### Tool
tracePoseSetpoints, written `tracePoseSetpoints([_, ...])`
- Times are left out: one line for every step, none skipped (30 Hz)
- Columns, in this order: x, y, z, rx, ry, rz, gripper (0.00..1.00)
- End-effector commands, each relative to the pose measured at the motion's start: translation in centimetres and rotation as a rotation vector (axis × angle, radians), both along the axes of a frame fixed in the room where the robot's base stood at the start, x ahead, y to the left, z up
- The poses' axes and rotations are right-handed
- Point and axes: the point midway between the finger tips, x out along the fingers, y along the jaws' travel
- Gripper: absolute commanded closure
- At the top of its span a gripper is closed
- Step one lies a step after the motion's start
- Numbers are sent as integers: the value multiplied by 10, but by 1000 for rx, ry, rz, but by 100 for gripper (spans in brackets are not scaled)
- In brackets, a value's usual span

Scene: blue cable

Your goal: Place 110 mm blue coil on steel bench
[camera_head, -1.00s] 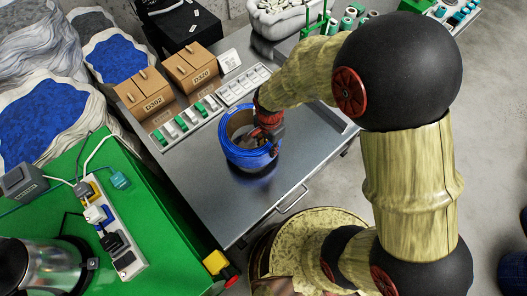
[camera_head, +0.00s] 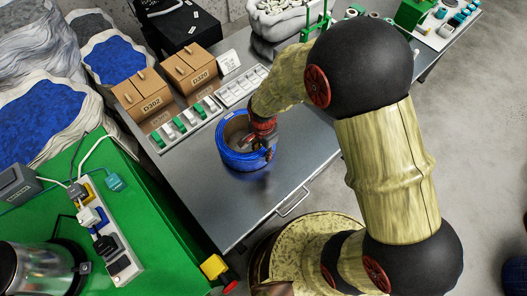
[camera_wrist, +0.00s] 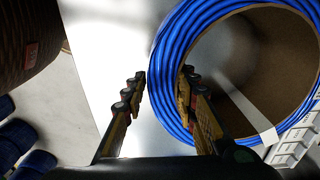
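The blue coil (camera_head: 235,160) stands upright, hole up, on the steel bench (camera_head: 215,198), near its front edge, and appears to rest on it. In the wrist view the coil (camera_wrist: 168,50) shows as a ring of blue cable around a brown core. My gripper (camera_head: 267,143) is at the coil's right side. In the wrist view my gripper (camera_wrist: 163,80) straddles the coil's wall, one finger outside and one inside the hole. A thin bright gap shows between the outer fingertip and the cable, so the fingers look slightly open.
Cardboard boxes (camera_head: 149,98) and a tray of small green and white parts (camera_head: 185,122) line the bench's back. A green-topped table (camera_head: 50,215) with a power strip (camera_head: 112,243) is at left. Bare bench lies in front of and right of the coil.

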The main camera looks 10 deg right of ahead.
Motion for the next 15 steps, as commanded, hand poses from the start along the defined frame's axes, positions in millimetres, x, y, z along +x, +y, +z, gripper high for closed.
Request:
tracePoseSetpoints([0,0,0,-1,1,0,68])
tracePoseSetpoints([0,0,0,-1,1,0,66])
tracePoseSetpoints([0,0,0,0,0,0,64])
tracePoseSetpoints([0,0,0,0,0,0,62])
tracePoseSetpoints([0,0,0,0,0,0,60])
tracePoseSetpoints([0,0,0,0,0,0,58])
tracePoseSetpoints([0,0,0,0,0,0,56])
tracePoseSetpoints([0,0,0,1,-1,0,56])
tracePoseSetpoints([0,0,0,1,-1,0,56])
tracePoseSetpoints([0,0,0,1,-1,0,56])
tracePoseSetpoints([0,0,0,1,-1,0,56])
tracePoseSetpoints([0,0,0,1,-1,0,56])
tracePoseSetpoints([0,0,0,1,-1,0,56])
tracePoseSetpoints([0,0,0,1,-1,0,56])
tracePoseSetpoints([0,0,1,1,-1,0,56])
